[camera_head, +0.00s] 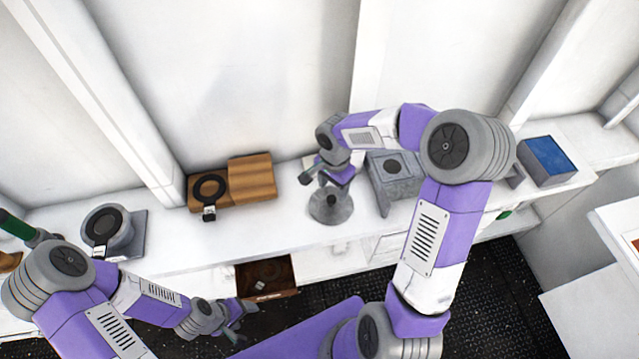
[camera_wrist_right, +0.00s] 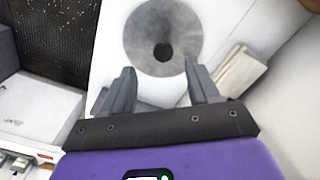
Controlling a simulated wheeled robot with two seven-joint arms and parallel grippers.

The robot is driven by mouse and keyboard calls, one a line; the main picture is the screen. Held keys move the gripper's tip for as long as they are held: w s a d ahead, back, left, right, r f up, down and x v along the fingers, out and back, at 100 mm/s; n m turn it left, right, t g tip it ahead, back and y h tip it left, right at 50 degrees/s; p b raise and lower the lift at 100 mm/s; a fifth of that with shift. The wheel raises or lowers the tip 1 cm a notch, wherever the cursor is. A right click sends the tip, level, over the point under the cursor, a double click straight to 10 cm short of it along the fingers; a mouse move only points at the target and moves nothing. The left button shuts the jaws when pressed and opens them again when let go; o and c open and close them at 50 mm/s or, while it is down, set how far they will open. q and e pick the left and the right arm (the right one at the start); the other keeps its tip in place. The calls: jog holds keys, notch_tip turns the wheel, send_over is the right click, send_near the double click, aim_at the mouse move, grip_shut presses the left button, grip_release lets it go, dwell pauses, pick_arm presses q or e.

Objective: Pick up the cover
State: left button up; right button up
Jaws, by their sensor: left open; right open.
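A grey round disc with a dark centre (camera_head: 330,207), which I take to be the cover, lies on the white counter. In the right wrist view the disc (camera_wrist_right: 143,40) is just beyond my fingertips, with a dark round centre. My right gripper (camera_head: 325,178) is above the disc, open and empty. In the wrist view its two fingers (camera_wrist_right: 160,78) are spread apart near the disc's lower edge, with nothing between them. The arm hides part of the disc in the head view. My left gripper (camera_head: 238,318) is open and empty, low in front of the counter.
A wooden block (camera_head: 252,180) with a black ring piece (camera_head: 210,188) stands left of the disc. A grey stand (camera_head: 400,188) is close on its right. A blue-topped box (camera_head: 548,158) is farther right. An open drawer (camera_head: 268,293) juts out below. A pale block (camera_wrist_right: 240,70) lies beside the disc.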

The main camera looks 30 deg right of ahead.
aim_at(332, 198)
jog(key=shift+w+f, duration=0.15)
jog(key=shift+w, duration=0.05)
jog(key=shift+s+f, duration=0.15)
jog(key=shift+f, duration=0.45)
jog(key=shift+s+f, duration=0.15)
jog(key=shift+f, duration=0.4)
jog(key=shift+w+d+f+p, duration=0.1)
jog(key=shift+f+p, duration=0.1)
jog(key=shift+f, duration=0.6)
jog(key=shift+w+d+f+p, duration=0.1)
jog(key=shift+w+f+p, duration=0.1)
jog(key=shift+f, duration=0.55)
jog(key=shift+w+f+p, duration=0.1)
jog(key=shift+f+p, duration=0.1)
jog(key=shift+f, duration=0.6)
jog(key=shift+c, duration=0.3)
grip_shut()
